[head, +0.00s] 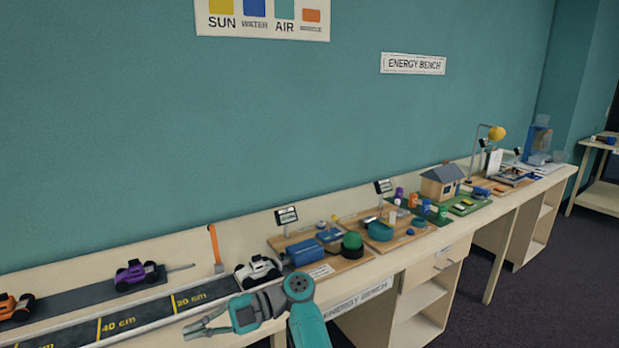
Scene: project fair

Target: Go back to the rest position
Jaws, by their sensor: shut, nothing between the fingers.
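My gripper (205,325) is at the lower left of the head view, at the end of my teal arm (300,300). It is empty, and its grey fingers point left. It appears in front of the track (140,318) with the centimetre marks, near the bench's front edge. The height of the fingers over the bench is hard to tell. A white toy car (258,270) stands on the bench just behind my wrist, apart from the fingers as far as I can see.
The long bench (350,285) runs along the teal wall. A purple car (136,273) and an orange car (14,306) stand left. Wooden boards with blue boxes (304,252), a small house (441,181) and a yellow lamp (497,133) stand right. Dark floor (545,285) is open.

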